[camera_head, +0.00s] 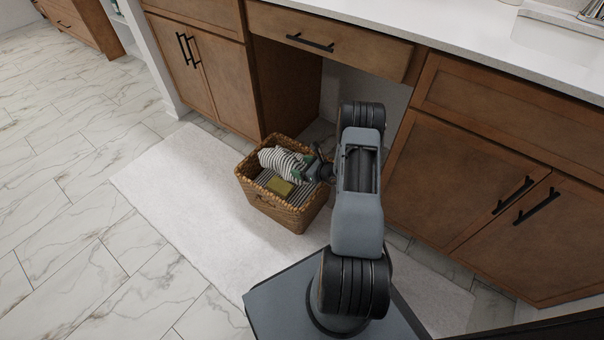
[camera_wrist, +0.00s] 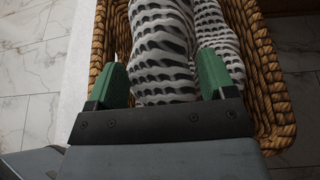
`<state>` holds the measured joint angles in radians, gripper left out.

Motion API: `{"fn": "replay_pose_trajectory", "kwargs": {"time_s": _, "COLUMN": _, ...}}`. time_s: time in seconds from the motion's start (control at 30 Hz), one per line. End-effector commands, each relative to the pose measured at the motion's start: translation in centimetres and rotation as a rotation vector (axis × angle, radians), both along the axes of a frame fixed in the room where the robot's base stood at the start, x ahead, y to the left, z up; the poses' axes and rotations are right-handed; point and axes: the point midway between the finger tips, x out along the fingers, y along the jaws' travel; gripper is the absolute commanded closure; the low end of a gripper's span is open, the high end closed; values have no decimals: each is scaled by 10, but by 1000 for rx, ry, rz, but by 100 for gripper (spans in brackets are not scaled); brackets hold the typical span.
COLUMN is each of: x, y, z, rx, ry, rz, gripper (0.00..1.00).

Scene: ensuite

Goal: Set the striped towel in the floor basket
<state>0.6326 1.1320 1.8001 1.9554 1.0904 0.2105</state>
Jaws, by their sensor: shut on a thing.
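The striped towel (camera_head: 283,162) is black and white and bunched up, at the top of the woven floor basket (camera_head: 262,203). In the wrist view the towel (camera_wrist: 162,45) lies between the two green fingers of my gripper (camera_wrist: 162,80), within the outline of the basket rim (camera_wrist: 268,95). My gripper (camera_head: 312,170) reaches in from the right of the basket and is shut on the towel. I cannot tell whether the towel rests on the basket's contents or hangs just above them.
The basket stands on a white rug (camera_head: 190,190) by wooden cabinets (camera_head: 215,85) under a white counter (camera_head: 400,35). Marble floor (camera_head: 60,200) is clear at the left.

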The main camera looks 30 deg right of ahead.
Motion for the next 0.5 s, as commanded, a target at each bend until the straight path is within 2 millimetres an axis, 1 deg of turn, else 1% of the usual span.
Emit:
{"fn": "replay_pose_trajectory", "kwargs": {"time_s": 0.07, "x": 4, "y": -2, "z": -7, "rx": 0, "ry": -1, "rz": 0, "gripper": 68}}
{"fn": "replay_pose_trajectory", "kwargs": {"time_s": 0.23, "x": 3, "y": -2, "z": -32, "rx": 0, "ry": -1, "rz": 0, "gripper": 68}}
{"fn": "replay_pose_trajectory", "kwargs": {"time_s": 0.3, "x": 3, "y": -2, "z": -36, "rx": 0, "ry": -2, "rz": 0, "gripper": 68}}
{"fn": "replay_pose_trajectory", "kwargs": {"time_s": 0.5, "x": 3, "y": -2, "z": -34, "rx": 0, "ry": -2, "rz": -1, "gripper": 68}}
